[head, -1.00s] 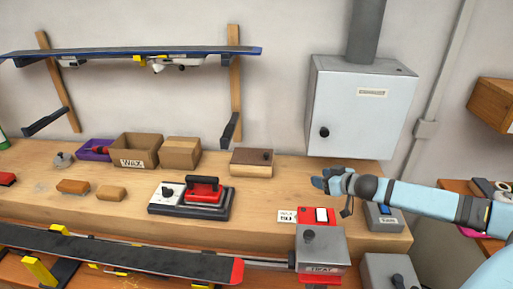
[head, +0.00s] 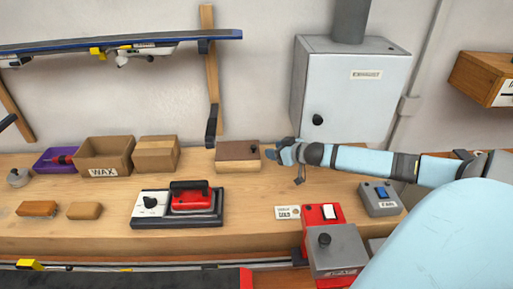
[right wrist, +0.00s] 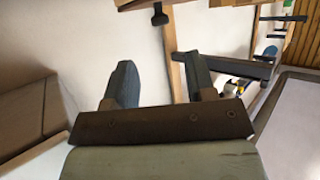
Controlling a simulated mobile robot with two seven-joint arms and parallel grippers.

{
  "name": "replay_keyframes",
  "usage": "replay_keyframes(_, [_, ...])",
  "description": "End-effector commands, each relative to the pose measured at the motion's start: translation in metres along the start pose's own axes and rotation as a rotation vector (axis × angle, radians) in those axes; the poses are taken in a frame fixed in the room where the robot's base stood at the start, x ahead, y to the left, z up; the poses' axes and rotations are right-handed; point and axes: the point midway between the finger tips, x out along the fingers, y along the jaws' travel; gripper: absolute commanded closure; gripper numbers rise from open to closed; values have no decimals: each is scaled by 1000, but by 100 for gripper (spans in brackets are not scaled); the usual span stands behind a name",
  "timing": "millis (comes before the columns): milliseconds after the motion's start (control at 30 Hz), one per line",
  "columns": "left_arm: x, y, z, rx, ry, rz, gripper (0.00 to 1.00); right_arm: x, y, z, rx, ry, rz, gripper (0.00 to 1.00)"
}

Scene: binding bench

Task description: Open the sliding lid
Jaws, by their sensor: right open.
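A small wooden box with a dark brown lid (head: 238,150) sits on the bench near the wall in the head view. The lid covers its top, and a small dark knob (head: 254,149) stands near the lid's right end. My right gripper (head: 271,153) is just right of the box, close to the knob; I cannot tell whether it touches. In the right wrist view the two fingers of the right gripper (right wrist: 162,84) stand apart with nothing seen between them. My left gripper is not in view.
A grey exhaust cabinet (head: 350,88) hangs on the wall behind my right arm. Left of the box stand cardboard boxes (head: 104,154). A red iron (head: 190,198) lies in front. A red switch unit (head: 322,217) and a grey box (head: 334,258) stand at the front right.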

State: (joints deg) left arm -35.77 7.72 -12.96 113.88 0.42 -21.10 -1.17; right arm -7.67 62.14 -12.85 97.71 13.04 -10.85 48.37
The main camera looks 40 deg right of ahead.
Motion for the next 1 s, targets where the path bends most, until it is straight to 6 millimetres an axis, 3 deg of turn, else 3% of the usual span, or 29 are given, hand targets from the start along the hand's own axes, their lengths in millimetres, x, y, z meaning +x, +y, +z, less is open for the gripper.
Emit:
replay_keyframes(600, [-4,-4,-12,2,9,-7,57,78,0,-2,1,2,1,49])
replay_keyframes(1000, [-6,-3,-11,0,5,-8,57,94,0,0,-2,-1,0,49])
